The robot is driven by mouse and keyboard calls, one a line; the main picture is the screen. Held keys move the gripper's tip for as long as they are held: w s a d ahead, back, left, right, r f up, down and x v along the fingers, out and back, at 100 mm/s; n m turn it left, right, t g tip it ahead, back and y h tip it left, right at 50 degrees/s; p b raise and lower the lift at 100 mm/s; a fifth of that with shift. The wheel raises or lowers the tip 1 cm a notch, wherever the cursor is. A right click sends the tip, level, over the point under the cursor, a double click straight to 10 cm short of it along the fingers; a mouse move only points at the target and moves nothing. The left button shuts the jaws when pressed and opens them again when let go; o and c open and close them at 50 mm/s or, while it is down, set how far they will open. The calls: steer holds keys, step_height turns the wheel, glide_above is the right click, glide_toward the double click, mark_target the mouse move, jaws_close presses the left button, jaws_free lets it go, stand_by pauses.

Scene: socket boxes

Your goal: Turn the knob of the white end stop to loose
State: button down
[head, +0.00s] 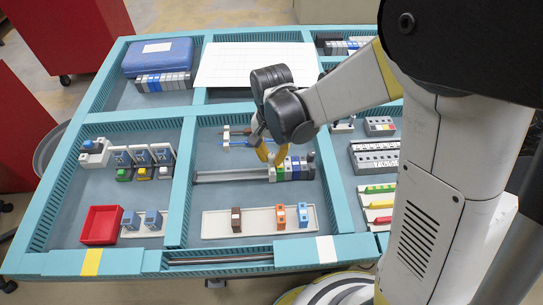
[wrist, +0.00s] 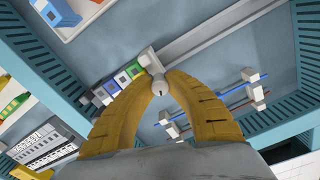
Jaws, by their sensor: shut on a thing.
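The white end stop (wrist: 150,60) sits on the grey rail (wrist: 215,32), at the end of a row of modules. Its round knob (wrist: 159,88) points toward my wrist camera. My gripper (wrist: 160,80) has its two yellow fingertips closed on either side of this knob. In the head view my gripper (head: 268,157) reaches down from above at the left end of the module row, and the end stop (head: 272,174) shows just below it. The fingers partly hide the knob, and its turn position cannot be read.
Green, blue and other modules (head: 290,168) stand beside the end stop on the rail. A tray (head: 258,222) with brown, orange and blue parts lies in front. Thin rods with white ends (wrist: 225,98) lie behind. Teal dividers (head: 183,180) bound the compartment.

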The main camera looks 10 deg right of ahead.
mark_target(271, 156)
steer(key=n, duration=1.2)
steer(key=shift+n, duration=0.3)
stand_by(0.4)
steer(key=c, duration=1.6)
jaws_free()
step_height(271, 156, up, 12)
